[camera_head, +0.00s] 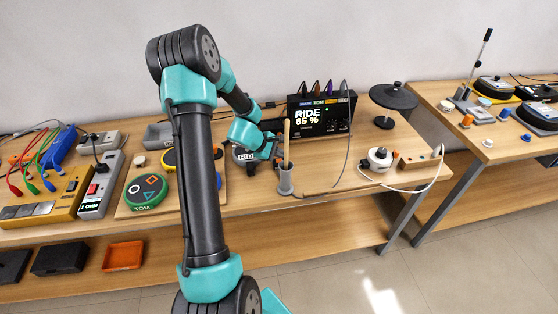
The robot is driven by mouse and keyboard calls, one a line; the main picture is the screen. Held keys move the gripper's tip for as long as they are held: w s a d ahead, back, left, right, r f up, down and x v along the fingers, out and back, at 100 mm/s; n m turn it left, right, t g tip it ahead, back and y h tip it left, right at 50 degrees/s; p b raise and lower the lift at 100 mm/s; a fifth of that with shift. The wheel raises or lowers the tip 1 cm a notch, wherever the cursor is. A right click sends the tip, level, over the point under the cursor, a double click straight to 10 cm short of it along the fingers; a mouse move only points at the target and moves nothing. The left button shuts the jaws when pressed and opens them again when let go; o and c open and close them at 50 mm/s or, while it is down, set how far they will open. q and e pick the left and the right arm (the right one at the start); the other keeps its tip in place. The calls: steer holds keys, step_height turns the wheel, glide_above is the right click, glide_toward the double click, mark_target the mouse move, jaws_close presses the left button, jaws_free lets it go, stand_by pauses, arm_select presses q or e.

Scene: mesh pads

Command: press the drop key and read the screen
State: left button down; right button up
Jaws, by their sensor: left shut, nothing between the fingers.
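The screen (310,118) is on a dark module at the back of the table and reads "RIDE 65 %". Smaller text on it is too small to read. I cannot pick out a key labelled drop. A green mesh pad marked TOM (145,193) lies on a wooden board at left. A dark pad with "RID" visible (246,156) is partly hidden by my arm. My left gripper (276,161) is shut and empty, just right of that pad and in front of the module; I cannot tell whether it touches anything. My right gripper is not in view.
A grey cup with a wooden stick (285,178) stands close in front of my left gripper. A black cymbal-like disc on a stand (393,97) and a white corded device (379,158) are at right. A yellow box with cables (45,200) is at far left.

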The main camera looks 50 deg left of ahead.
mark_target(279, 161)
arm_select(q)
steer(key=shift+r, duration=0.2)
step_height(279, 161, up, 6)
steer(key=shift+f, duration=0.1)
stand_by(0.8)
stand_by(1.1)
